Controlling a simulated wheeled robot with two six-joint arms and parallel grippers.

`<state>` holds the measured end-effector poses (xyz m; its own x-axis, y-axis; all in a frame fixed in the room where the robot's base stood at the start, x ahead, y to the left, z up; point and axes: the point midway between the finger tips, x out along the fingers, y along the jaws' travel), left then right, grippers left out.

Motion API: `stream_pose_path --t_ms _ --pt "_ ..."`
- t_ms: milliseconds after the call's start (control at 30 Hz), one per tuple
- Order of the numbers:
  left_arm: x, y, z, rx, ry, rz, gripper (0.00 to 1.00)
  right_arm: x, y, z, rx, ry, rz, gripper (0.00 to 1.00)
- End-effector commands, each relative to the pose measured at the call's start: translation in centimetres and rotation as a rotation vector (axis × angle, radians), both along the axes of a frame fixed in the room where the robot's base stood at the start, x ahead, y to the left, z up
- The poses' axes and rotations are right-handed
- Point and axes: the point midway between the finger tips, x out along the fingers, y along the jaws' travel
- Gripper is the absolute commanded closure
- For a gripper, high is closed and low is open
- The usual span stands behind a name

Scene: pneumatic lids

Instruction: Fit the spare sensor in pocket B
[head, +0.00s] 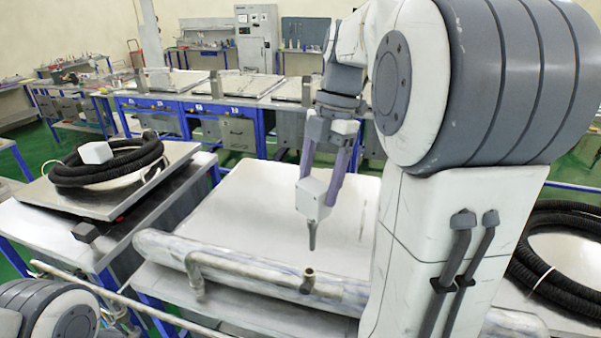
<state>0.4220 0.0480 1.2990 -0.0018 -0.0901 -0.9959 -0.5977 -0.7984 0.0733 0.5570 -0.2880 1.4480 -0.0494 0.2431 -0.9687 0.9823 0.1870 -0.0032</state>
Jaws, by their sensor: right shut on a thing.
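My right gripper (321,178) comes down from the upper right with two purple fingers. It is shut on a white box-shaped sensor (312,198) with a dark probe pointing down. The probe's tip appears just above an upright stub (308,281) on the large pipe, apart from it in the picture; the true distance is hard to tell. A second pipe fitting (196,270) stands further left on the pipe. No letter marks show, so I cannot tell which is pocket B. My left gripper is not in view.
The large pipe (240,268) lies across the front of a white-topped table (250,205). On the left table (45,225), a similar white box (95,152) sits on a coiled black hose (110,172). Another coiled hose (545,280) lies at right, partly behind my arm.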

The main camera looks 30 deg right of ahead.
Motion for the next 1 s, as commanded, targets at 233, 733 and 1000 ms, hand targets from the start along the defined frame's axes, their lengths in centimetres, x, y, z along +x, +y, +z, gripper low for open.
stream_pose_path --t_ms 233,733,1000 --pt "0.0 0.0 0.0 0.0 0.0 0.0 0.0 0.5 1.0 0.0 0.0 -0.002 0.019 0.81" --pt "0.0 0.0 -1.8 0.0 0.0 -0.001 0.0 0.6 0.6 -2.2 0.003 -0.004 0.014 0.81" --pt "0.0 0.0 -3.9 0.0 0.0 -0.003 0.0 0.6 0.6 -4.9 0.004 -0.003 0.013 0.81"
